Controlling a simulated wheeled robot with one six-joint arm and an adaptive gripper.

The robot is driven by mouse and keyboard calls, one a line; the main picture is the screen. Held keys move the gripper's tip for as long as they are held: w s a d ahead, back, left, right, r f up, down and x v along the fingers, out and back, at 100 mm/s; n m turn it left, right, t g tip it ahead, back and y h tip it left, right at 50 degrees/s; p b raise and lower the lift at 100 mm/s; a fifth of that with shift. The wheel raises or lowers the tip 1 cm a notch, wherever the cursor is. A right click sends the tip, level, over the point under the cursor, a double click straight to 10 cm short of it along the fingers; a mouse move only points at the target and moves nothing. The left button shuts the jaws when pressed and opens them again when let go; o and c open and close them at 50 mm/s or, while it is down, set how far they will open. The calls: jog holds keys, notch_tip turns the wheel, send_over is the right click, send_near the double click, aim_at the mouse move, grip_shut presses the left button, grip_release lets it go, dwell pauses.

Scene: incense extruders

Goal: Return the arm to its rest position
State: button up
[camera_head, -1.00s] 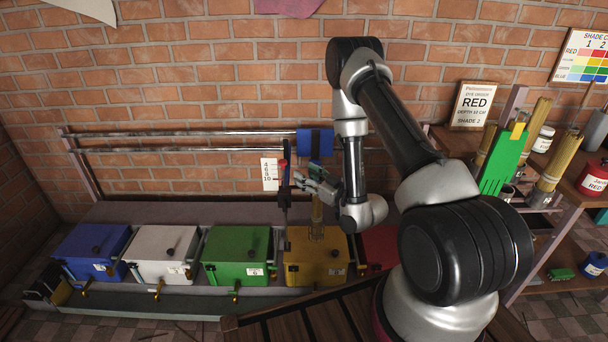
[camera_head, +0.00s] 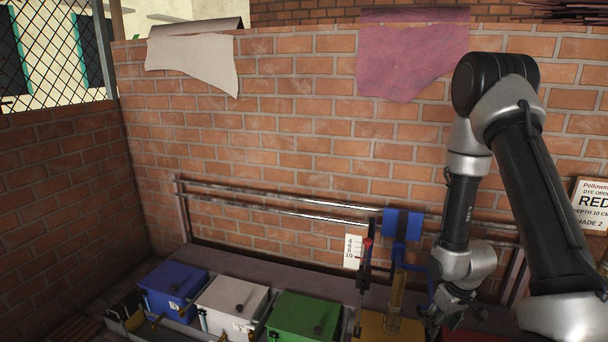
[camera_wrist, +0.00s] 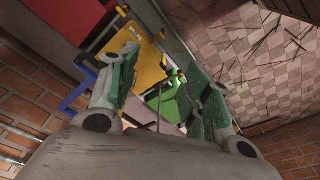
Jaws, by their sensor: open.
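My arm is bent, with its elbow raised against the brick wall and its forearm hanging down. My gripper (camera_head: 452,318) is low at the right in the head view, just right of the yellow box (camera_head: 375,325). In the wrist view my gripper (camera_wrist: 163,95) has its two green-padded fingers spread apart, with nothing held between them. The yellow box (camera_wrist: 140,75) and the green box (camera_wrist: 174,103) show past the fingers. A tan upright bundle (camera_head: 396,295) stands at the yellow box, left of my gripper and apart from it.
Two metal rails (camera_head: 290,208) run along the wall, carrying a blue block (camera_head: 402,224). A blue box (camera_head: 173,285), white box (camera_head: 231,304) and green box (camera_head: 303,318) stand left.

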jog(key=s+r+m+t, duration=0.1)
jog(key=s+r, duration=0.5)
jog(key=r, duration=0.7)
jog(key=s+r+m+t, duration=0.1)
jog(key=s+r, duration=0.5)
jog(key=r, duration=0.7)
jog(key=s+r+m, duration=0.1)
jog(key=s+r, duration=0.5)
jog(key=r, duration=0.8)
jog(key=shift+s+a+t+h, duration=0.15)
jog(key=shift+a+t+h, duration=0.15)
jog(key=shift+a+t, duration=0.15)
